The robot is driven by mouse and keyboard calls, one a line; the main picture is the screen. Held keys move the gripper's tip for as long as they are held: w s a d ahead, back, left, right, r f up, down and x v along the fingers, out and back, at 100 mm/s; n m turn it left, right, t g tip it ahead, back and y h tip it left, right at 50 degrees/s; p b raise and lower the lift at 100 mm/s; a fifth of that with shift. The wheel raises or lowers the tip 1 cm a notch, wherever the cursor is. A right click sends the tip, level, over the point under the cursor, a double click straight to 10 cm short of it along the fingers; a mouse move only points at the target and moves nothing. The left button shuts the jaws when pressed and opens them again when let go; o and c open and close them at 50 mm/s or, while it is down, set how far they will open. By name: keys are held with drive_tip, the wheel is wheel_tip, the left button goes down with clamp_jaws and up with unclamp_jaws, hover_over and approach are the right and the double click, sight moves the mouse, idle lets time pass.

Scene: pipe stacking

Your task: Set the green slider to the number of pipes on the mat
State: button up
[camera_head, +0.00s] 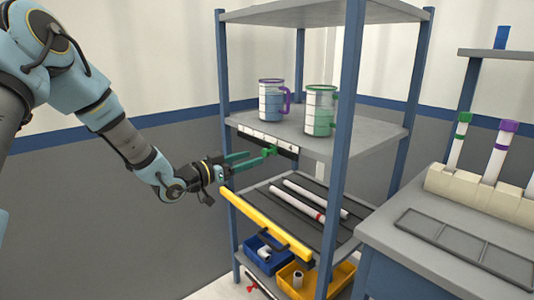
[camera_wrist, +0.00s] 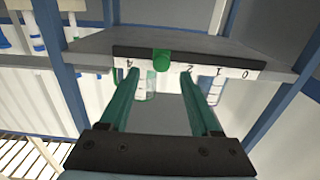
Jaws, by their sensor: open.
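The green slider (camera_head: 269,150) is a small knob on a white numbered strip (camera_head: 255,137) along the front edge of the middle shelf. In the wrist view the knob (camera_wrist: 162,60) sits between the 2 and the 4 of the upside-down strip (camera_wrist: 228,72), covering the mark there. My gripper (camera_head: 258,157) is open and empty, its green fingers reaching toward the knob. In the wrist view the fingertips (camera_wrist: 161,73) lie on either side of the knob; contact cannot be told. On the lower shelf, a dark mat (camera_head: 275,200) bears two visible white pipes (camera_head: 320,198) (camera_head: 300,199), one with a red band.
Two jugs, purple-handled (camera_head: 271,103) and green (camera_head: 320,112), stand above the strip. A yellow bar (camera_head: 262,224) crosses the lower shelf's front. Blue (camera_head: 262,257) and yellow (camera_head: 325,287) bins sit below. A bench (camera_head: 390,228) with a pipe rack (camera_head: 485,197) stands right.

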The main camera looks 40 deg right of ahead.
sight(263, 154)
drive_tip(key=d+p, duration=0.1)
drive_tip(key=d, duration=0.5)
drive_tip(key=shift+s+d, duration=0.15)
drive_tip(key=shift+d, duration=0.2)
clamp_jaws()
idle(1.1)
